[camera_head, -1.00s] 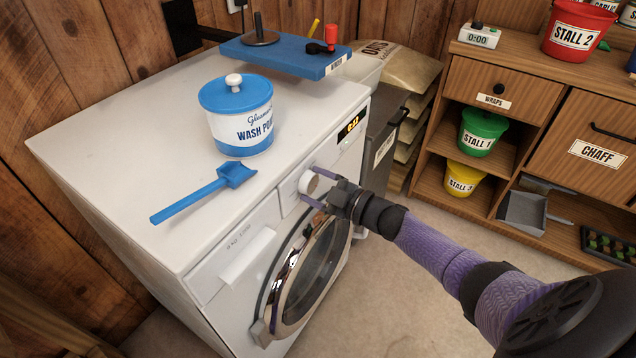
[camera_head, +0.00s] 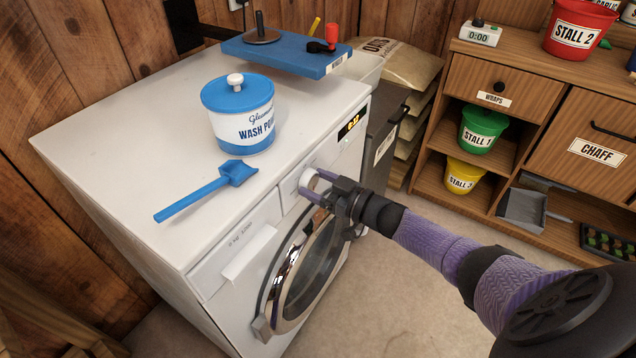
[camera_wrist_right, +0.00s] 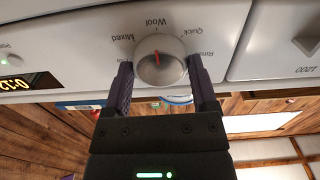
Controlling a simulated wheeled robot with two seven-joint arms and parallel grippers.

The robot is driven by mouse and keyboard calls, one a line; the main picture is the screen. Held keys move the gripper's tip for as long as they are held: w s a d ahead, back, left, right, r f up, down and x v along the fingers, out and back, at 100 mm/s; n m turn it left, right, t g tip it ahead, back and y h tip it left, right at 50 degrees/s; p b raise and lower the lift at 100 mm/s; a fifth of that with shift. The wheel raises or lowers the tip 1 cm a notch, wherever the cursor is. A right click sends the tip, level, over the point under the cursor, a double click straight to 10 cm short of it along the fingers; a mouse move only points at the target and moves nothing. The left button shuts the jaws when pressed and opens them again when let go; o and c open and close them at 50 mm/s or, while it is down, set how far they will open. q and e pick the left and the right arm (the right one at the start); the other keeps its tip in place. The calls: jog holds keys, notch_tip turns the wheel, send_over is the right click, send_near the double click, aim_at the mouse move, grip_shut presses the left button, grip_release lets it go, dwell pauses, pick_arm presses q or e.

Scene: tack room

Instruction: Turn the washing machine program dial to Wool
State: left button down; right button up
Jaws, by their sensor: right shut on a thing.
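The white washing machine (camera_head: 110,175) has a round program dial (camera_head: 309,178) on its front panel, above the round door (camera_head: 300,275). In the right wrist view the dial (camera_wrist_right: 160,62) is silver-white with a short red mark. The mark points up in that picture, roughly at the Wool label (camera_wrist_right: 155,22). Mixed lies to one side of Wool; Quick and a partly hidden label lie to the other. My right gripper (camera_head: 312,185) is shut on the dial, one finger on each side, as the right wrist view (camera_wrist_right: 163,85) also shows. My left gripper is not in view.
A lit display (camera_head: 349,127) sits beside the dial on the panel. A wash powder tub (camera_head: 240,125) and a blue scoop (camera_head: 208,190) are on the machine top. A dark bin (camera_head: 385,135) and shelves (camera_head: 500,75) stand to the right. The floor in front is clear.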

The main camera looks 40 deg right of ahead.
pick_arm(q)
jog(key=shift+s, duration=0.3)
